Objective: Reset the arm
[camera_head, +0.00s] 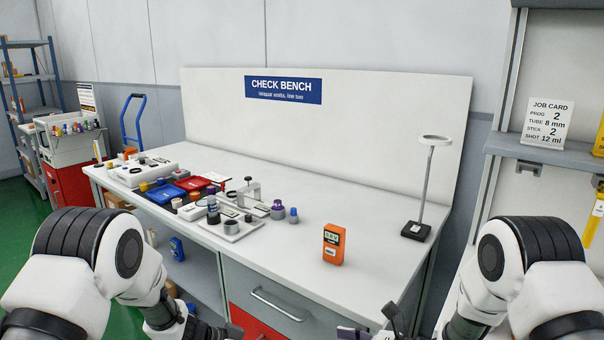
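My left arm comes in from the lower left, and my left gripper (228,331) shows only in part at the bottom edge, in front of the bench drawers. My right arm comes in from the lower right, and my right gripper (372,328) is also cut off by the bottom edge, near the bench's front right corner. The frame hides most of both grippers, so I cannot tell whether they are open or shut. I see nothing held in either one.
A shelf with a job card (547,121) stands at right. The bench's right middle is mostly clear.

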